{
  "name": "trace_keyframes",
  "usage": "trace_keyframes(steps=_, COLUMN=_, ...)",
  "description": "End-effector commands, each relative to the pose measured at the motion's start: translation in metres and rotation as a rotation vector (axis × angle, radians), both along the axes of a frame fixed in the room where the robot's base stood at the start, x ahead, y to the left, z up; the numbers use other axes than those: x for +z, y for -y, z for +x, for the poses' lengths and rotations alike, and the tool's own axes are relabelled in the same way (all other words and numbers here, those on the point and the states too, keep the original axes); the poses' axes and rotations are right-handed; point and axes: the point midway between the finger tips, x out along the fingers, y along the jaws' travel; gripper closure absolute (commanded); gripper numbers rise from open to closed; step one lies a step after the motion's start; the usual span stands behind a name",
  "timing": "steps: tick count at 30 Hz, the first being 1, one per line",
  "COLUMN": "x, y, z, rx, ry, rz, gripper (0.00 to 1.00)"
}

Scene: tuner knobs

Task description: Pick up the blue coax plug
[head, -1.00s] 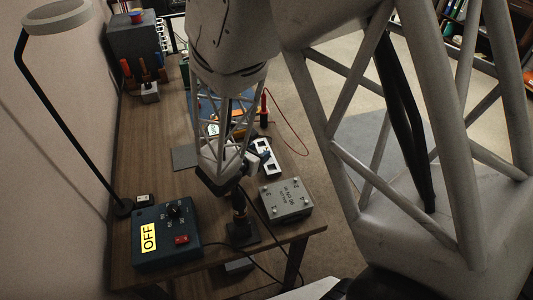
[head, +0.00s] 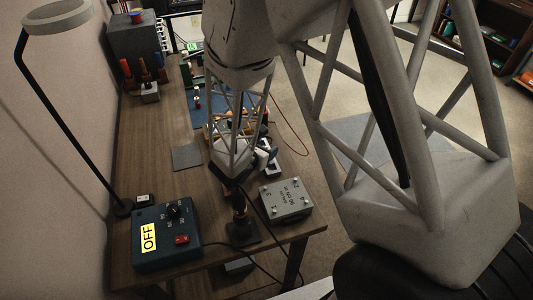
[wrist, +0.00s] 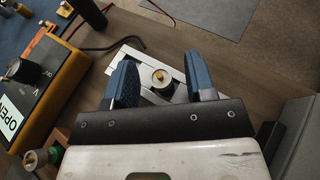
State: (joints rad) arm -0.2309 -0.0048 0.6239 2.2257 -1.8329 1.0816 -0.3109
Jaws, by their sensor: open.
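My gripper (wrist: 160,66) is open, with its two blue-padded fingers apart and pointing away from the wrist camera. Between the fingers, in the wrist view, is a round brass-centred fitting (wrist: 161,77) with a pale ring, at a white slotted plate (wrist: 130,55). I cannot tell whether this fitting is the blue coax plug, as no blue body shows on it. The fingers look apart from it on both sides. In the head view my gripper (head: 266,158) is over the white plate (head: 272,171), which it partly hides.
An orange box (wrist: 42,75) with a black knob and an OPEN label stands left in the wrist view. In the head view, a grey box (head: 286,199) and a dark blue OFF box (head: 167,235) stand nearer the table's front. A black stand (head: 242,230) is between them.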

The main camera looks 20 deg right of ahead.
Motion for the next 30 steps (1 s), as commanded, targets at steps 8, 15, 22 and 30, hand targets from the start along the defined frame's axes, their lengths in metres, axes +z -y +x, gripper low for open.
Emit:
trace_keyframes(steps=8, x=-0.0021, y=0.0042, z=0.0028, rx=0.000, ry=0.000, rz=0.000, gripper=0.50)
trace_keyframes(steps=15, x=-0.0019, y=0.0040, z=0.0029, rx=0.000, ry=0.000, rz=0.000, gripper=0.50)
trace_keyframes(steps=22, x=-0.0019, y=0.0039, z=0.0028, rx=0.000, ry=0.000, rz=0.000, gripper=0.56)
trace_keyframes(steps=30, x=-0.0019, y=0.0039, z=0.0028, rx=0.000, ry=0.000, rz=0.000, gripper=0.97)
